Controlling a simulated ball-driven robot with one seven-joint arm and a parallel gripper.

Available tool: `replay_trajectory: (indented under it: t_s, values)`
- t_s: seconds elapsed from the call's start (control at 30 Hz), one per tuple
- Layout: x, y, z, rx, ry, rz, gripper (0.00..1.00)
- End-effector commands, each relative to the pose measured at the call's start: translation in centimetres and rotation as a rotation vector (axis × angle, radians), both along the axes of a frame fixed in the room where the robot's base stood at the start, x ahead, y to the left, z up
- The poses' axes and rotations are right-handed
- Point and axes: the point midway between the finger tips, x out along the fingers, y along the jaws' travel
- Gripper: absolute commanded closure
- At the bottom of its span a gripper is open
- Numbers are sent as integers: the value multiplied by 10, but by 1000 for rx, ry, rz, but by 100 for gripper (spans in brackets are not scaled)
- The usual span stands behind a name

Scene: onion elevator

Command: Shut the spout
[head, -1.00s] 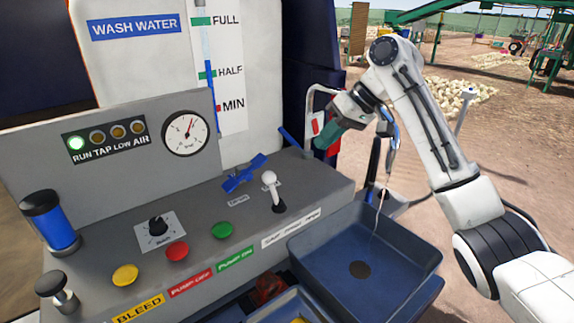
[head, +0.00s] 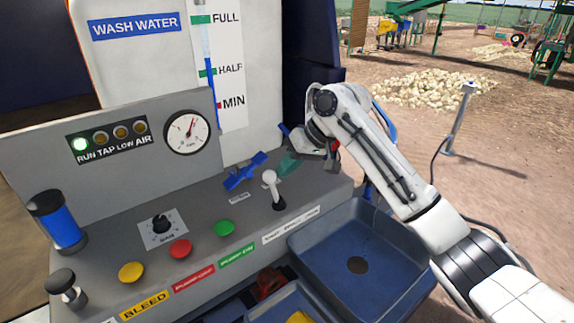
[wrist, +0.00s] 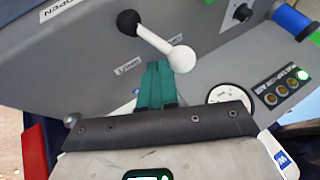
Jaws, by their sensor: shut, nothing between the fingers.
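A white lever (head: 270,182) with a round white knob and a black base stands nearly upright on the grey panel. In the wrist view the lever (wrist: 158,42) lies just beyond my fingertips. My gripper (head: 287,164) is shut and empty, its teal fingers just right of the knob and behind it. The fingers (wrist: 158,68) look close to the knob in the wrist view; contact cannot be told. A white label strip (head: 290,228) lies in front of the lever, too small to read fully; "OPEN" shows on it in the wrist view. The spout's outlet is not clearly visible, with my arm above the basin.
A blue valve handle (head: 245,172) sits left of the lever. Green (head: 224,228), red (head: 180,249) and yellow (head: 131,272) buttons line the panel. A dark blue basin (head: 320,245) stands at right, below my arm. A pressure gauge (head: 187,134) is behind.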

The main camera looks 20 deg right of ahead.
Motion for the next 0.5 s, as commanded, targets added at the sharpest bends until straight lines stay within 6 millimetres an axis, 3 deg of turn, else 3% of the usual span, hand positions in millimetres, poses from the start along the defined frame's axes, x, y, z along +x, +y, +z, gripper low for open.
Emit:
replay_trajectory:
  t_s: [0.23,0.5]
  values:
    - [-1,2,1,-11,-4,2,100]
    - [-6,19,4,-82,-27,1,100]
